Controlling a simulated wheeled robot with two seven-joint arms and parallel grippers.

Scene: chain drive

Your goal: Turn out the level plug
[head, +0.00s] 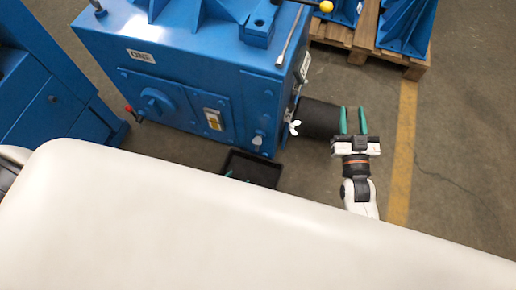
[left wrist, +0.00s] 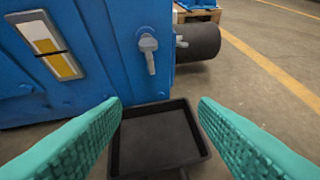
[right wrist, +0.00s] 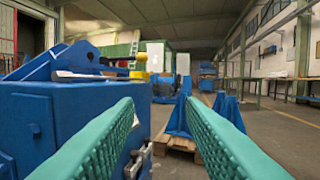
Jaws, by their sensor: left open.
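The blue machine (head: 190,60) carries a grey fitting with a handle (head: 258,140) low on its front; the left wrist view shows it (left wrist: 148,50) ahead of my fingers. A pale wing-shaped piece (head: 294,127) sticks out at the machine's right side, and also shows in the left wrist view (left wrist: 181,41). I cannot tell which is the level plug. My left gripper (head: 238,177) is open and empty over the black tray, apart from both fittings; my arm cover hides most of it. My right gripper (head: 353,108) is open and empty, right of the machine.
A black tray (left wrist: 195,108) lies on the floor before the machine. A sight glass (head: 213,119) is on the front. A dark cylinder (head: 320,118) juts out right, near my right gripper. A pallet (head: 358,50) stands behind; the floor to the right is clear.

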